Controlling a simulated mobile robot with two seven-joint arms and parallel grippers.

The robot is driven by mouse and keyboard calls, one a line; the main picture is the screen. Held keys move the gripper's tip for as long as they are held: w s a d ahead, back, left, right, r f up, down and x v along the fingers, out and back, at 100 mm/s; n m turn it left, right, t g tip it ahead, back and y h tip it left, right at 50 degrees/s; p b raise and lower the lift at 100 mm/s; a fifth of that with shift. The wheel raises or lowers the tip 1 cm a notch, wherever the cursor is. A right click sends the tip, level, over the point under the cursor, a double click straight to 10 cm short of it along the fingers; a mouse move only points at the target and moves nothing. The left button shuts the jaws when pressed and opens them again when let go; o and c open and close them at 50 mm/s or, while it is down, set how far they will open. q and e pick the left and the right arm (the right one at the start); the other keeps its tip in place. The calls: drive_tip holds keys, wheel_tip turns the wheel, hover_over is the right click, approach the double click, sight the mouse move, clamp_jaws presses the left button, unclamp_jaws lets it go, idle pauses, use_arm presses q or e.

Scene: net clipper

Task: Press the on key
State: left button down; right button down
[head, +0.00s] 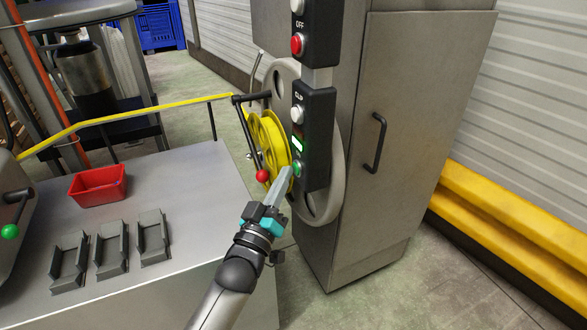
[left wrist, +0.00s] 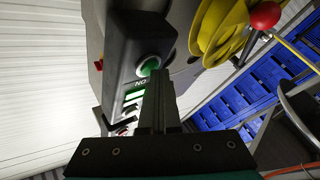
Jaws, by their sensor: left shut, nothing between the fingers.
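The on key is a green round button (head: 297,168) low on the black control panel (head: 318,150) of the grey cabinet. In the left wrist view the green button (left wrist: 149,65) sits in a pale ring beside its "ON" label, just past my fingertips. My left gripper (head: 285,174) is shut and empty, its tips pointing up at the button. The fingers also show in the left wrist view (left wrist: 156,78), where they cover part of the button's lower edge. The tips are very close to the button; I cannot tell whether they touch. My right gripper is not in view.
Above are a lit green display (head: 297,143), a white CLIP button (head: 297,114) and a red OFF button (head: 297,44). A yellow reel (head: 268,140) and a red ball knob (head: 262,176) stand close left of the panel. A red bin (head: 98,184) sits on the metal table.

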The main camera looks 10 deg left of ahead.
use_arm(q)
drive_tip(key=shift+s+a+p, duration=0.35)
drive_tip(key=shift+s+a, duration=0.1)
drive_tip(key=shift+a, duration=0.2)
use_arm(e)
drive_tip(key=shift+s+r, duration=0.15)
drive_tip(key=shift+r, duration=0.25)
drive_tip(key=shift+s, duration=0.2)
use_arm(q)
drive_tip(key=s+a+p, duration=0.1)
drive_tip(key=a, duration=0.1)
drive_tip(key=s+a, duration=0.1)
drive_tip(key=a, duration=0.1)
drive_tip(key=shift+s+p, duration=0.4)
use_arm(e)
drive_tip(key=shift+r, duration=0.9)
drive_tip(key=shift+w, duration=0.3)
